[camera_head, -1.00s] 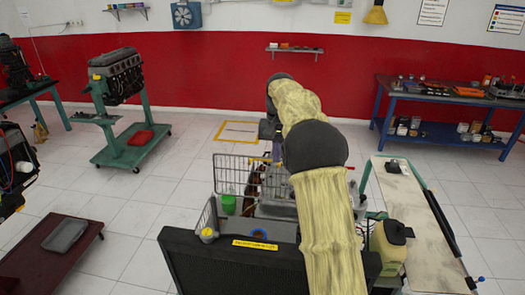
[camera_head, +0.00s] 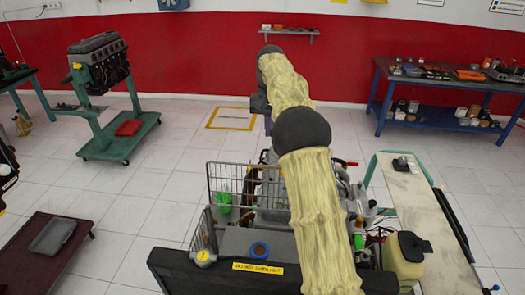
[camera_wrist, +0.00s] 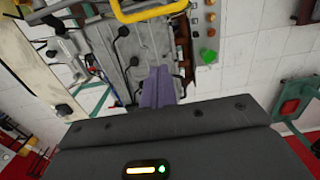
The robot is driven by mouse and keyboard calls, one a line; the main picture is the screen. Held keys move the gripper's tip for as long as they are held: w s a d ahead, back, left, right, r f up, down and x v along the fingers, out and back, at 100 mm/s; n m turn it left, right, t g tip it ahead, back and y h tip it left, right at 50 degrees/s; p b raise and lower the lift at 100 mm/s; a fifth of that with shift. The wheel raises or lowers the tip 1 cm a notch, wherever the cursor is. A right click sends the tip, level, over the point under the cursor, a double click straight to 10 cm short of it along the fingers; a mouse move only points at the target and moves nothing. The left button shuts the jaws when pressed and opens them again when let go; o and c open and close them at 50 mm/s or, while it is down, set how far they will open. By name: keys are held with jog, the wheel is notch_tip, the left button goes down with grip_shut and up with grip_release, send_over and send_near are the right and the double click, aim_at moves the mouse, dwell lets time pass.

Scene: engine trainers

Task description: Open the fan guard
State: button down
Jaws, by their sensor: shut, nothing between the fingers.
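The fan guard appears to be the dark wire mesh panel (camera_head: 232,183) standing at the left of the engine trainer (camera_head: 262,215) in the head view. A smaller wire mesh section (camera_head: 202,232) stands nearer to me, at the left. My gripper (camera_wrist: 157,98) is shut and empty, with its purple fingers pointing over the grey engine block (camera_wrist: 150,45) in the wrist view. In the head view my arm hides part of the engine. I cannot tell whether the fingers touch anything. I cannot make out the mesh in the wrist view.
A yellow bar (camera_wrist: 150,10) crosses above the fingertips in the wrist view, and a green knob (camera_wrist: 208,55) is to their right. A yellowish container (camera_head: 404,258) and a pale bench (camera_head: 425,215) stand right of the engine.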

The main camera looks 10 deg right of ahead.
jog(key=s+a+f+p, duration=0.1)
jog(key=s+f+p, duration=0.3)
jog(key=f, duration=0.4)
jog(key=shift+a+f, duration=0.2)
jog(key=shift+a, duration=0.1)
dwell(0.6)
dwell(0.4)
